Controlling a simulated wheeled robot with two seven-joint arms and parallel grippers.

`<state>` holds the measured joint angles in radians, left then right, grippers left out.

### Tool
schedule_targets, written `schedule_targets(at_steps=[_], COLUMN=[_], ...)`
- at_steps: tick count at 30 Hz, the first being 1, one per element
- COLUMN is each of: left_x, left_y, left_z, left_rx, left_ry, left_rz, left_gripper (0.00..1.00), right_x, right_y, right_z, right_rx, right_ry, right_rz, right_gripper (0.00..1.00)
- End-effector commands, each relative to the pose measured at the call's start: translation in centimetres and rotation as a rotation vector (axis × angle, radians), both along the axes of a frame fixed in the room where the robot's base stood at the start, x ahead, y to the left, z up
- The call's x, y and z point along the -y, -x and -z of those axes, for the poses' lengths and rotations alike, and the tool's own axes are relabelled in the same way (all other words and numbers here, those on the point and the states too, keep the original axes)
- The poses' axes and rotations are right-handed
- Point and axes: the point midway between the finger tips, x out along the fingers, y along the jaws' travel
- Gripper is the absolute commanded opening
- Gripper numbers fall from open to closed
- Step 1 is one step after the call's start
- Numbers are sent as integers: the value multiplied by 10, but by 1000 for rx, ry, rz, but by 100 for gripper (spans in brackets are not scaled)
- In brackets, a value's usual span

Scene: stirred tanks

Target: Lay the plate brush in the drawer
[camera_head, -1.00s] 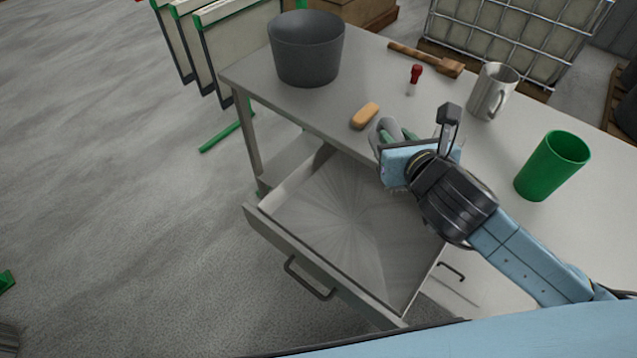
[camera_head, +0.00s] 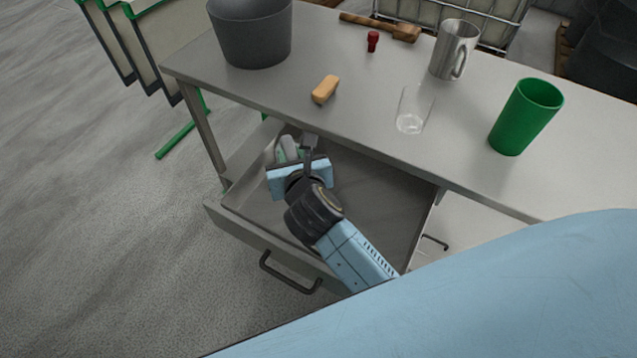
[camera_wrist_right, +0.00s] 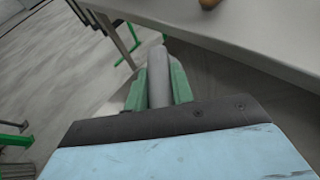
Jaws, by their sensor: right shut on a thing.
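The drawer (camera_head: 375,205) under the table is pulled open, and its visible floor is bare. My right gripper (camera_head: 293,157) is over the far left part of the drawer. It is shut on a grey, rounded piece, which I take for the plate brush (camera_head: 288,146). In the right wrist view the brush (camera_wrist_right: 158,78) shows as a grey cylinder between the two green fingers. The rest of the brush is hidden by my gripper. I cannot tell whether it touches the drawer floor. My left gripper is not in view.
On the table (camera_head: 270,85) stand a dark grey bucket (camera_head: 250,35), an orange block (camera_head: 325,89), a clear glass (camera_head: 411,112), a green cup (camera_head: 525,118), a metal mug (camera_head: 454,50), a red-topped item (camera_head: 372,41) and a wooden mallet (camera_head: 385,28). The table's front edge overhangs the drawer's back.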

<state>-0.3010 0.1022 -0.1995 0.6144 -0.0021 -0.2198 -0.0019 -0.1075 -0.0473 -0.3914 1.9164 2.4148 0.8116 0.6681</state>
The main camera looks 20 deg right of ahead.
Motion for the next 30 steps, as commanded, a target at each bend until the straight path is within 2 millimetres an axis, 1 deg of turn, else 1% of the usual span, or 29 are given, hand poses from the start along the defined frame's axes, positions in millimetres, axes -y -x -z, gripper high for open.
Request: schedule_targets(at_steps=[1,3,6,11,16,18,21,25,29,30], left_x=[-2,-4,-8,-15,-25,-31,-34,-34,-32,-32], left_y=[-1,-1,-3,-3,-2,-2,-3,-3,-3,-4], left_z=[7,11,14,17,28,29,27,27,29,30], left_rx=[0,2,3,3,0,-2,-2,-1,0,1], left_ry=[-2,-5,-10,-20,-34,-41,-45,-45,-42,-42], left_rz=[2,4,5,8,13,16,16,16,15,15], left_gripper=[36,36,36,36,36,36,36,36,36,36], right_x=[0,1,1,1,1,0,0,0,0,1], right_y=[0,0,0,0,0,0,0,0,0,0], right_z=[14,26,36,47,72,76,75,74,79,80], right_rx=[-2,0,0,0,0,1,2,2,1,0], right_ry=[2,2,0,1,0,0,-1,-1,-1,-1], right_rz=[0,0,0,1,1,-1,-1,-1,0,0], right_gripper=[0,0,0,0,0,0,0,0,0,25])
